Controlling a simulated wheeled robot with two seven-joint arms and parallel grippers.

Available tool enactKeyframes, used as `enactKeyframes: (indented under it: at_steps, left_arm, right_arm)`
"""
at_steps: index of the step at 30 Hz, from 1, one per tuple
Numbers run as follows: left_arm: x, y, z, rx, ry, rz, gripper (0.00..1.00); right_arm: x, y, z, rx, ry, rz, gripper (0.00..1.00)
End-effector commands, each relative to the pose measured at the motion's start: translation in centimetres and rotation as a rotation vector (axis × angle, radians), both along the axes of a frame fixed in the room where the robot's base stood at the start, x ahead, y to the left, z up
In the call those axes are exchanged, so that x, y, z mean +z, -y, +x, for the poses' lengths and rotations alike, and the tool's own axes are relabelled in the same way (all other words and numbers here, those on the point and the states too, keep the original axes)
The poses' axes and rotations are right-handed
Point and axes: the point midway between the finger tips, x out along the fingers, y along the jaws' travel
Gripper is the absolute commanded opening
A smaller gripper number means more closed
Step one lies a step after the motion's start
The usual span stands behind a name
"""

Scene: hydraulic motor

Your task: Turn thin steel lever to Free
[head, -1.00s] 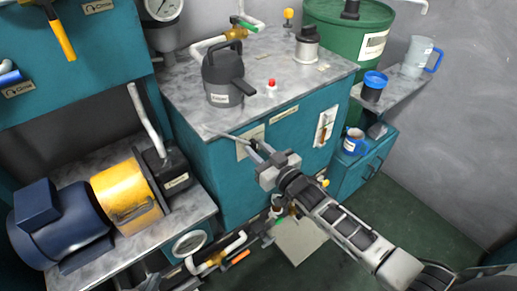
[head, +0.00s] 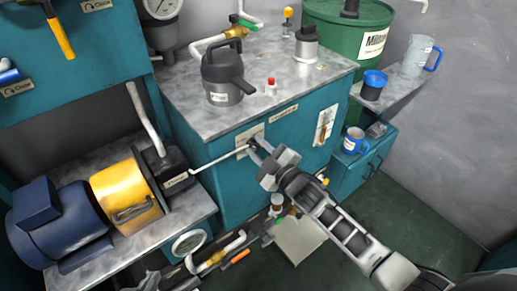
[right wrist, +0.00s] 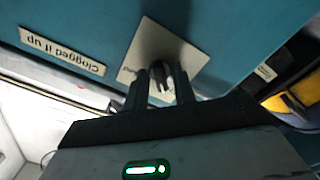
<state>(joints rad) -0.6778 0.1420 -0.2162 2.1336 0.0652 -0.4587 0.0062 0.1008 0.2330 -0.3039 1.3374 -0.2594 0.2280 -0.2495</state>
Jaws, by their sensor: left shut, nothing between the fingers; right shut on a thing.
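The thin steel lever (head: 218,160) sticks out to the left and slightly down from its pivot on the front of the teal cabinet. My right gripper (head: 256,149) is at the lever's pivot end, in front of a pale label plate (head: 247,138). In the right wrist view its two fingers (right wrist: 161,88) are shut on the dark pivot part (right wrist: 163,75), one finger on each side. The plate (right wrist: 150,48) is partly hidden by the fingers, and its words are not readable. My left gripper is not in view.
A yellow and blue motor (head: 126,190) stands on a lower bench at left, near the lever's free end. A grey jug (head: 222,75) and a red button (head: 271,84) are on the cabinet top. A blue mug (head: 354,141) stands at right. Pipes and valves run below the cabinet.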

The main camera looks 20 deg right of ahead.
Motion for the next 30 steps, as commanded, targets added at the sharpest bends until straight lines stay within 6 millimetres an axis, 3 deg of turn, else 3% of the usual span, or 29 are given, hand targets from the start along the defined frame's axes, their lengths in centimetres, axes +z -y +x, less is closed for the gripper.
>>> enactKeyframes:
  at_steps: [19, 20, 30]
  left_arm:
    - [-0.21, -0.03, -0.12, 0.001, -0.005, 0.000, 0.00]
    - [-0.21, -0.03, -0.13, 0.001, -0.005, 0.000, 0.00]
    - [-0.25, -0.04, -0.18, 0.000, -0.007, 0.000, 0.00]
  right_arm:
    - [-0.08, -0.01, -0.07, 0.001, 0.014, -0.046, 0.03]
    - [-0.08, -0.01, -0.07, 0.001, 0.014, -0.046, 0.34]
    - [-0.08, 0.11, -0.29, 0.000, 0.014, -0.044, 0.34]
